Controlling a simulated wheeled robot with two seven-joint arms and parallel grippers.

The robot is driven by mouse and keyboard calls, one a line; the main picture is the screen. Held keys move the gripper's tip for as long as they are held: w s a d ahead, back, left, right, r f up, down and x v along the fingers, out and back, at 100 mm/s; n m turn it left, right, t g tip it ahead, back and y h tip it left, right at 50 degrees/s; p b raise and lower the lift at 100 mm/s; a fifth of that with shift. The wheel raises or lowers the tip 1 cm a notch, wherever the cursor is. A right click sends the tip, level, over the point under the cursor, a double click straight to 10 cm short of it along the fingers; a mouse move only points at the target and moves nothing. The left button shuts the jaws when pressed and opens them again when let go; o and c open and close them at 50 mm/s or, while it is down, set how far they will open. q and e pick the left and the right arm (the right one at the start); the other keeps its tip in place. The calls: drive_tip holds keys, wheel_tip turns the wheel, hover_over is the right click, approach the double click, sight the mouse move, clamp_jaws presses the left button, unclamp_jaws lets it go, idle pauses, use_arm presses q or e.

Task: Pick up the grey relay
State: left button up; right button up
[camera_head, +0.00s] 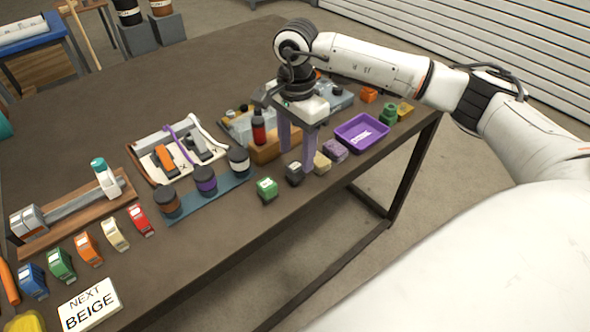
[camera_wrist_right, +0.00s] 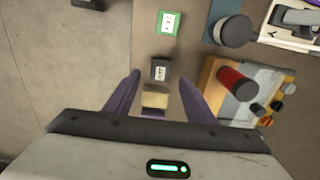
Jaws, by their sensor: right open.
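The grey relay (camera_head: 294,173) is a small dark grey block with a pale label, standing near the table's front edge. It also shows in the wrist view (camera_wrist_right: 160,70), just ahead of the space between my fingers. My right gripper (camera_head: 297,161) has two purple fingers pointing down, open and empty, above the row of blocks. In the wrist view the fingers (camera_wrist_right: 159,79) are spread apart, with a beige block (camera_wrist_right: 155,99) showing between them. Whether the fingers reach down to the relay's height is hard to tell. My left gripper is not in view.
A green block (camera_head: 267,189) stands left of the relay; the beige block and a purple one (camera_head: 335,150) stand right. Behind are a red-and-black cylinder (camera_head: 258,130) and a blue strip (camera_head: 215,198) with jars. A purple tray (camera_head: 362,133) lies farther right.

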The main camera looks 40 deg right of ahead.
sight(295, 165)
drive_tip(key=shift+a+f+p, duration=0.15)
drive_tip(key=shift+f+p, duration=0.4)
drive_tip(key=shift+f, duration=2.15)
drive_tip(key=c, duration=1)
